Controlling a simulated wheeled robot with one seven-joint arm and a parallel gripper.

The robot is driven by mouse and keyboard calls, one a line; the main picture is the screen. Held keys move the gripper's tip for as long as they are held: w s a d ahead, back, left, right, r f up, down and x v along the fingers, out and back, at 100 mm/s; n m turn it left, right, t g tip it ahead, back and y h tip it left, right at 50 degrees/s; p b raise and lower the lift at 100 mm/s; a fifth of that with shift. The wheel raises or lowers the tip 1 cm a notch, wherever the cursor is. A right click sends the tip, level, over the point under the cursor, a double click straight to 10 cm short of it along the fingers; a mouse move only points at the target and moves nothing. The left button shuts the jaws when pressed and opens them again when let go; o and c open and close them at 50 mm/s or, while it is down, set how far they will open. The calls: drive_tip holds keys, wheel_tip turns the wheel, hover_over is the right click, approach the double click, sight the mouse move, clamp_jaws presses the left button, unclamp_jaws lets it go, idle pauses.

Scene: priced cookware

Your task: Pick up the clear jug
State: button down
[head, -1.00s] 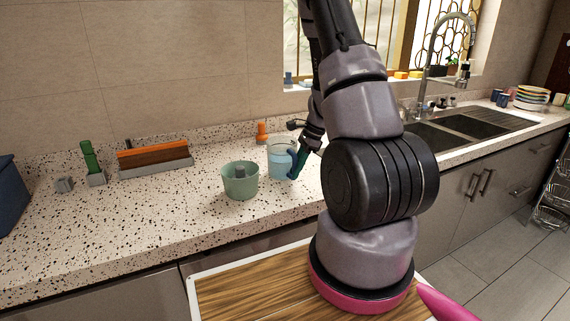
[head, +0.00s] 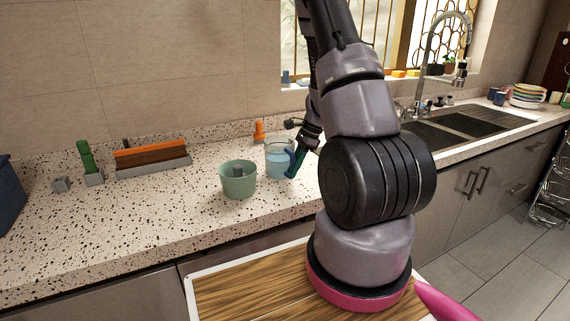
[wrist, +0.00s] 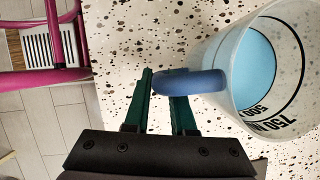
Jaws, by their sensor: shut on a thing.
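The clear jug (head: 279,160) stands on the speckled counter in the head view, with pale blue in its lower part. In the wrist view the jug (wrist: 268,70) fills the right side, with dark volume marks on its wall and a blue handle (wrist: 190,83). My gripper (head: 296,165) is at the right side of the jug. In the wrist view its green fingers (wrist: 165,88) are shut on the handle, one on each side. Whether the jug's base touches the counter is hard to tell.
A green pot (head: 238,181) stands close to the jug at its left. An orange-topped item (head: 259,132) is behind it. A grey holder with an orange-brown block (head: 152,158) and a green-handled item (head: 89,164) are further left. The sink (head: 462,130) is at right.

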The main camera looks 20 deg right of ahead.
drive_tip(key=shift+r, duration=0.15)
drive_tip(key=shift+r, duration=4.85)
